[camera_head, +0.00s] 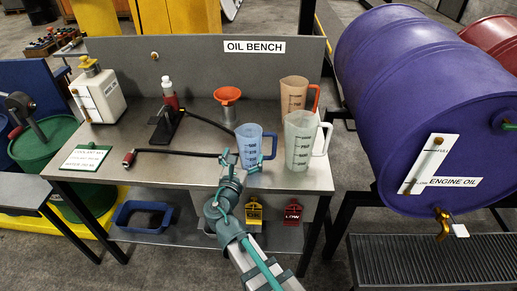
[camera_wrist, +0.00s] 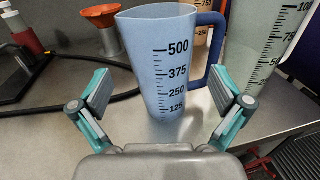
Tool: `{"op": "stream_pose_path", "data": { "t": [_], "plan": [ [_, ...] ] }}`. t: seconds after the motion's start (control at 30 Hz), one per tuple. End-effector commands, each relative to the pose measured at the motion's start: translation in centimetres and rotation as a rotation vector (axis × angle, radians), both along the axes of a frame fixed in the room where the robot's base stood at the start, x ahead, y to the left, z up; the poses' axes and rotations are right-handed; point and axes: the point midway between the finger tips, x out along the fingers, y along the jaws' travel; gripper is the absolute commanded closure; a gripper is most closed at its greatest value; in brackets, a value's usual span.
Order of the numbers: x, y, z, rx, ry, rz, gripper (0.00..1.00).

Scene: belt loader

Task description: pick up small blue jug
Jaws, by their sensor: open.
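The small blue jug (camera_head: 249,144) stands upright on the oil bench (camera_head: 190,172), near its front edge. It is light blue with a dark blue handle on its right and dark volume marks. In the wrist view the jug (camera_wrist: 164,70) is straight ahead, between and beyond the fingertips. My gripper (camera_head: 246,166) is open and empty, in front of the jug. In the wrist view my gripper (camera_wrist: 162,95) has one finger on each side of the jug, and a gap shows on both sides. The jug's base is partly hidden in the head view.
A larger clear jug (camera_head: 299,140) stands close on the right, with an orange-handled brown jug (camera_head: 294,95) behind it. An orange funnel (camera_head: 227,94) stands behind. A black hose (camera_head: 180,152) lies to the left. A purple drum (camera_head: 425,100) is at the far right.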

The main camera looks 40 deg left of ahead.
Motion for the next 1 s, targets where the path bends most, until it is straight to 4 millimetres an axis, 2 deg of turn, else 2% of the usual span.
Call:
{"op": "stream_pose_path", "data": {
  "t": [0.03, 0.13, 0.43, 0.7, 1.0],
  "plan": [
    [1.0, 0.5, 0.1, 0.0, 0.0, -0.002, 0.0],
    [2.3, 1.0, 0.1, 0.0, 0.001, -0.002, 0.0],
    [4.2, 1.6, 0.0, 0.0, 0.002, -0.001, 0.0],
    [7.7, 2.7, -0.1, 0.0, 0.002, -0.001, 0.0],
    [8.2, 2.8, -0.2, 0.0, 0.002, 0.001, 0.0]
  ]
}}
